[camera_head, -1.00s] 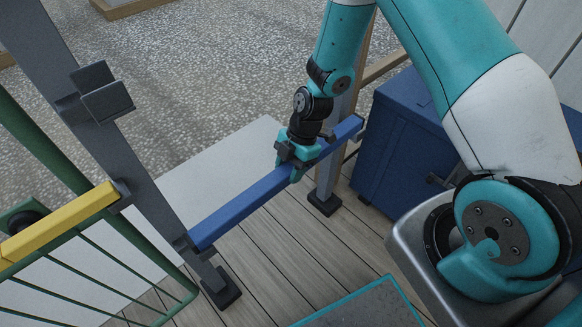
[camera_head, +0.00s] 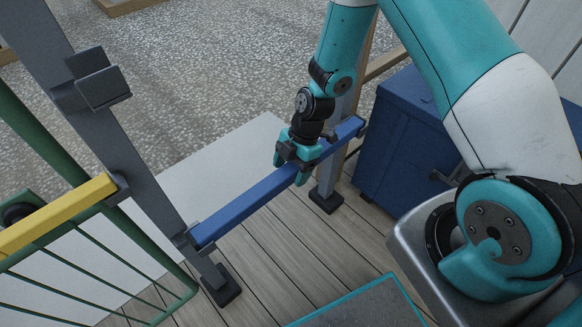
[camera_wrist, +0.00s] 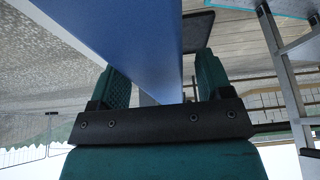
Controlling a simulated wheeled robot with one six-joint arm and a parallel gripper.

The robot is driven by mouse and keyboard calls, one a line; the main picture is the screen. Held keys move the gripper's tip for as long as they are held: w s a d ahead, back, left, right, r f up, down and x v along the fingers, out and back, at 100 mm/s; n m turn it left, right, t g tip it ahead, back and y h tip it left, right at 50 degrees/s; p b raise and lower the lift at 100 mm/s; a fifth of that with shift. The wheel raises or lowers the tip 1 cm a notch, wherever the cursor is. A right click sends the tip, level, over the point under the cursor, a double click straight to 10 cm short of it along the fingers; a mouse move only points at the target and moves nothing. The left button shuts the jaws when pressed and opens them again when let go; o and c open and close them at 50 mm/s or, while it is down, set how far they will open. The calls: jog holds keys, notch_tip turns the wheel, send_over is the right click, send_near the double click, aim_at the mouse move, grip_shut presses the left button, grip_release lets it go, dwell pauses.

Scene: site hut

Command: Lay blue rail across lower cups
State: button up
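The blue rail (camera_head: 258,199) spans the two grey posts, its near left end in the left lower cup (camera_head: 185,238) and its far right end at the right lower cup (camera_head: 361,128). It looks seated at both ends, though the cup insides are hidden. My gripper (camera_head: 291,170) is open around the rail, right of its middle, with a finger on each side. In the wrist view the rail (camera_wrist: 140,40) passes between the spread teal fingers (camera_wrist: 160,90), with a gap beside the right finger.
A yellow rail (camera_head: 60,214) lies at the left beside a green barred frame (camera_head: 95,262). An empty upper cup (camera_head: 97,80) is on the left post. A blue cabinet (camera_head: 400,150) stands close at the right. Bare plank floor (camera_head: 270,265) lies in front of the rail.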

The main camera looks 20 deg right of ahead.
jog(key=p+v, duration=0.3)
jog(key=v, duration=1.4)
jog(key=shift+d+r, duration=0.15)
jog(key=shift+r, duration=0.05)
jog(key=s+a+r+m, duration=0.4)
jog(key=r, duration=0.2)
jog(key=s+a+r+m, duration=0.3)
jog(key=s+a+r, duration=0.15)
jog(key=r, duration=0.25)
jog(key=s+a+r+m+t, duration=0.1)
jog(key=s+r+m, duration=0.25)
jog(key=s, duration=0.25)
jog(key=s+a+r+m, duration=0.2)
jog(key=s+m, duration=0.2)
jog(key=s, duration=0.2)
notch_tip(320, 180, up, 19)
jog(key=p, duration=1.8)
jog(key=shift+d, duration=0.2)
